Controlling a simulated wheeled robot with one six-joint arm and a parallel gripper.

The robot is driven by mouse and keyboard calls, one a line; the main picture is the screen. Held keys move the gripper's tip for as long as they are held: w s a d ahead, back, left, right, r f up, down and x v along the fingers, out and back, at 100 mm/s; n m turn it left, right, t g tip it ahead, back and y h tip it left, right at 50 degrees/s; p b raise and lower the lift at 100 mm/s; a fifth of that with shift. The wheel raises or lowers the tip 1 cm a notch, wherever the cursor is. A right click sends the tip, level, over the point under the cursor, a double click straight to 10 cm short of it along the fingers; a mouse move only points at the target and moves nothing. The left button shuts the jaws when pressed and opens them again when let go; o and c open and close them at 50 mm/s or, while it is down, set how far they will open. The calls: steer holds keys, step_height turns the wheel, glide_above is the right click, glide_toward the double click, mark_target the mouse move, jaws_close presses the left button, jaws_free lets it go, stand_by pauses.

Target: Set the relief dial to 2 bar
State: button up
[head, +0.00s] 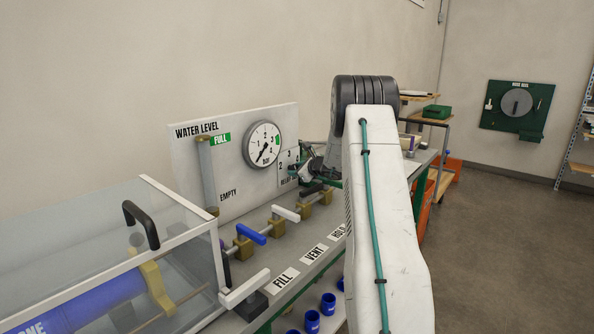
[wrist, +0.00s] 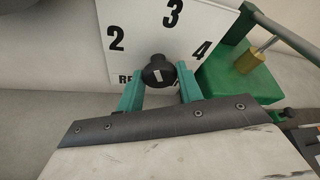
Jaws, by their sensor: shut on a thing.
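The relief dial's black knob (wrist: 158,68) sits low on a white panel (wrist: 135,15) marked 2, 3 and 4 in the wrist view. A small white mark shows on the knob; which number it points to I cannot tell. My gripper (wrist: 159,77) has its two green fingers on either side of the knob and is shut on it. The fingers partly cover the lettering below.
A round pressure gauge (head: 263,145) is left of the dial, its needle pointing down-left. Valve handles, white (head: 285,213) and blue (head: 250,234), stand along the bench below. A clear cover (head: 110,245) is at left.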

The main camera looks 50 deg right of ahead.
steer(key=n+h, duration=0.2)
steer(key=n, duration=0.1)
steer(key=shift+a+f+n+t, duration=0.1)
steer(key=shift+n+t, duration=0.2)
steer(key=shift+t, duration=0.1)
stand_by(0.4)
steer(key=o, duration=1)
steer(key=shift+r, duration=0.45)
step_height(320, 180, up, 3)
steer(key=shift+f, duration=0.1)
steer(key=s+a, duration=0.2)
steer(key=s, duration=0.2)
steer(key=s+a+r, duration=0.1)
steer(key=s+a, duration=0.2)
steer(key=s, duration=0.2)
steer(key=s+a, duration=0.3)
steer(key=s, duration=0.1)
steer(key=shift+s+a+r, duration=0.15)
steer(key=shift+s, duration=0.2)
